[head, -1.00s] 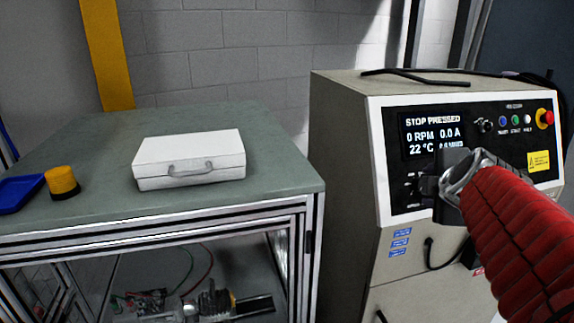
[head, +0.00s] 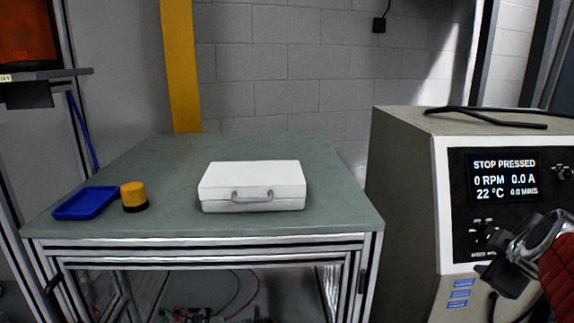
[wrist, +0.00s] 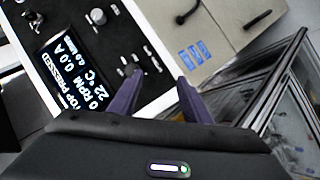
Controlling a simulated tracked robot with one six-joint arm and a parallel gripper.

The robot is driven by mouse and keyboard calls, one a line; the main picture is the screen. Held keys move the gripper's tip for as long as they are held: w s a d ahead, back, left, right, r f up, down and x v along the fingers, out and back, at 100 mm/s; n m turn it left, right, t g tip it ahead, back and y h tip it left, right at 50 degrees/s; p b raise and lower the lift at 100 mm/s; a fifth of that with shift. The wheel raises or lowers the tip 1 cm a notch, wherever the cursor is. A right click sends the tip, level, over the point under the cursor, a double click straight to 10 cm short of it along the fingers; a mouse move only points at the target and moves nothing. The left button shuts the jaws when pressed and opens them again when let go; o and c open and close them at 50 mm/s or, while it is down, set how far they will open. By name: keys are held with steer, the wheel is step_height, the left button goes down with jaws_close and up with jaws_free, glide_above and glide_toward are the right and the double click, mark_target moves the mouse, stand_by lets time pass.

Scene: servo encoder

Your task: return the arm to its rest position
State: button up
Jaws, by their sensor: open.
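My gripper (head: 492,266) is at the right edge of the head view, in front of the control cabinet's panel, with my red-sleeved arm behind it. In the wrist view my gripper's two dark fingers (wrist: 156,98) stand apart with nothing between them. The cabinet panel (wrist: 95,50) lies beyond the fingers. Its display (head: 508,177) reads STOP PRESSED, 0 RPM, 0.0 A and 22 °C. The right part of the panel is outside the head view.
A green-topped bench (head: 330,205) stands left of the cabinet (head: 412,160). On it are a white case (head: 252,184), a yellow and black cylinder (head: 133,195) and a blue tray (head: 87,202). Black cables (head: 490,115) lie on the cabinet. Floor between bench and cabinet is narrow.

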steer(key=s+a+f+m+g+y, duration=0.1)
steer(key=s+a+f, duration=0.3)
steer(key=a, duration=0.4)
steer(key=s+a+f+m+g+y, duration=0.1)
steer(key=s+a+f+m+y, duration=0.1)
steer(key=a, duration=0.7)
steer(key=s+a+f+m+g+y, duration=0.1)
steer(key=s+a+f+m+g, duration=0.1)
steer(key=s+a+f+m, duration=0.2)
steer(key=s+a+f, duration=0.1)
steer(key=s+a, duration=0.2)
steer(key=a, duration=0.1)
steer(key=shift+a+f, duration=0.35)
steer(key=shift+c, duration=0.5)
steer(key=shift+w, duration=0.1)
steer(key=shift+c, duration=0.9)
steer(key=shift+d, duration=0.15)
steer(key=shift+c, duration=0.2)
